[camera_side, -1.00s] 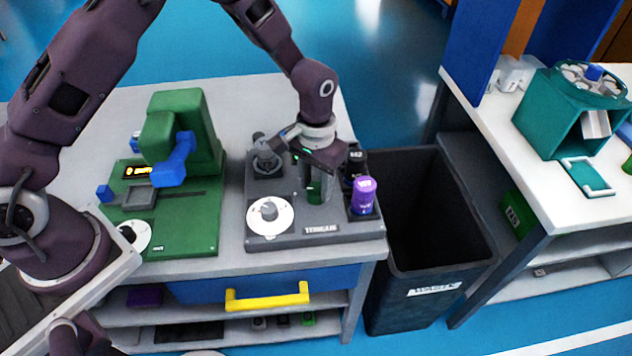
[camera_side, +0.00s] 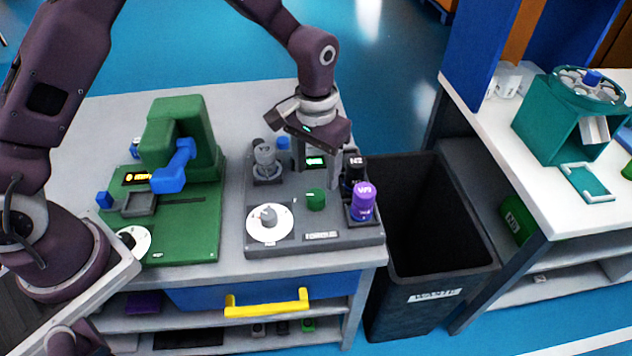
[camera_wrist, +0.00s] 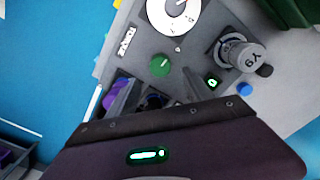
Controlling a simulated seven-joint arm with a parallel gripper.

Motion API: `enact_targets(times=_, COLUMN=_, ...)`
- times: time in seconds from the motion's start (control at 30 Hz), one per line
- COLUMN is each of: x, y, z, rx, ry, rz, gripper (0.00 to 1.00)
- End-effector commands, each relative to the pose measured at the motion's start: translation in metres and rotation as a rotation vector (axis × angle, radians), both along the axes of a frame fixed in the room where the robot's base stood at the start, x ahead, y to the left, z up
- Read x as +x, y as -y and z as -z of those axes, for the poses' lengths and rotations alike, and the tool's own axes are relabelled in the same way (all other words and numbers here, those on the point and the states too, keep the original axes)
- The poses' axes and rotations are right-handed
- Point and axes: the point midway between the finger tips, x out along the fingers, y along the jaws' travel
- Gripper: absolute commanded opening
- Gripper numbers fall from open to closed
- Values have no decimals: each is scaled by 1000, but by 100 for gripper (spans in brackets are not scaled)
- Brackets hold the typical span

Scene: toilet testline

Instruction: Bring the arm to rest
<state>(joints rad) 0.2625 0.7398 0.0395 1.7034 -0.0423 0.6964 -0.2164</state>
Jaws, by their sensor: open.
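My gripper (camera_side: 318,165) hangs above the back part of the grey device (camera_side: 283,220) on the bench. Its fingers are apart with nothing between them. In the wrist view the fingers (camera_wrist: 160,95) point toward the device. A white dial (camera_side: 268,224) is at the device's front left. A purple-capped bottle (camera_side: 362,202) and a black-capped bottle (camera_side: 353,170) stand in the rack at its right.
A green machine (camera_side: 180,150) with a blue lever (camera_side: 174,168) stands left on the bench. A black waste bin (camera_side: 425,285) is right of the bench. A second table (camera_side: 540,190) holds a teal machine (camera_side: 570,115). Space above the bench's back is open.

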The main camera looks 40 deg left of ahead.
Motion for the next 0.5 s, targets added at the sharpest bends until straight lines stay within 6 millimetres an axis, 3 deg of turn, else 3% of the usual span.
enact_targets(times=0.37, x=-1, y=-1, z=-11, rx=0, ry=2, rz=0, gripper=59)
enact_targets(times=0.43, x=-4, y=-5, z=-30, rx=-7, ry=22, rz=-2, gripper=59)
enact_targets(times=0.5, x=-15, y=-17, z=-70, rx=-20, ry=67, rz=-5, gripper=59)
